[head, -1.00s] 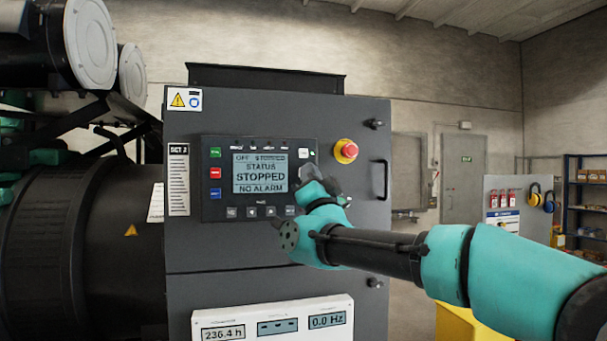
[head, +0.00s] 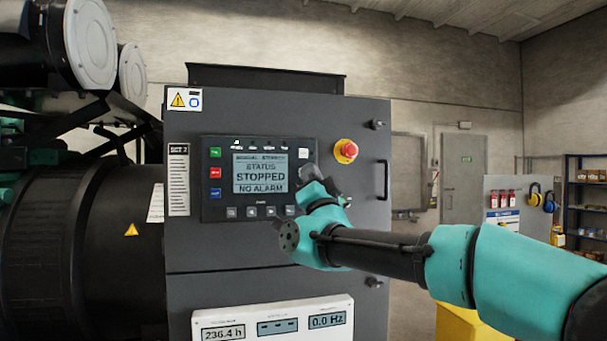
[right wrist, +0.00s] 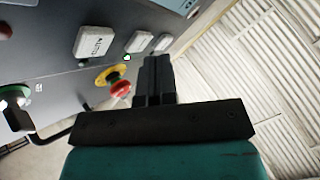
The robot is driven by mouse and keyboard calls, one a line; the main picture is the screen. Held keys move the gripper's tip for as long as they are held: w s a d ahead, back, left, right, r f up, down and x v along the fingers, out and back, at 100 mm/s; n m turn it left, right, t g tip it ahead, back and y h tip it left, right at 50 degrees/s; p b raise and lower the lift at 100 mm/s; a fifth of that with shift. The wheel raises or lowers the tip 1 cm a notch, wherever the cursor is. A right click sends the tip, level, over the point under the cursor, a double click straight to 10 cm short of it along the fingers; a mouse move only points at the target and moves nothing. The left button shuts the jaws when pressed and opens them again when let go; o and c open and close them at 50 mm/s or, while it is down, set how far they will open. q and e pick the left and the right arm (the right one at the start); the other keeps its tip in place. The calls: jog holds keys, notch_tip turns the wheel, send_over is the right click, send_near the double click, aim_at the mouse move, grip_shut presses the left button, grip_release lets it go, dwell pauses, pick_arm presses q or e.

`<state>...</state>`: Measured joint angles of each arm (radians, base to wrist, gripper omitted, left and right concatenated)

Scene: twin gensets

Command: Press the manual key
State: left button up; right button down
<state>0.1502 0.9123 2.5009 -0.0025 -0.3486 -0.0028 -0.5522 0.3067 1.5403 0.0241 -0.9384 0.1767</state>
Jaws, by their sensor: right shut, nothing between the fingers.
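The control panel (head: 222,170) is on the front of the dark grey cabinet. Its display (head: 260,172) reads STATUS STOPPED, NO ALARM, and the small top line seems to read MANUAL STOPPED. A green, a red and a blue key stand left of the display, with small grey keys below. I cannot read which key is the manual one. My right gripper (head: 312,174) is shut and empty at the panel's lower right, covering part of it. In the right wrist view its fingers (right wrist: 158,68) point toward pale keys (right wrist: 138,43); contact cannot be told. My left gripper is not in view.
A red emergency stop button (head: 345,151) on a yellow base sits right of the panel. A black door handle (head: 382,180) is farther right. A white meter box (head: 270,321) juts out below. There is open room right of the cabinet.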

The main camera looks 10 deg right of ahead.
jog(key=shift+s, duration=0.4)
jog(key=shift+s, duration=0.1)
jog(key=s, duration=0.4)
jog(key=s+d, duration=0.1)
jog(key=shift+s, duration=0.4)
jog(key=shift+a, duration=0.1)
dwell(0.7)
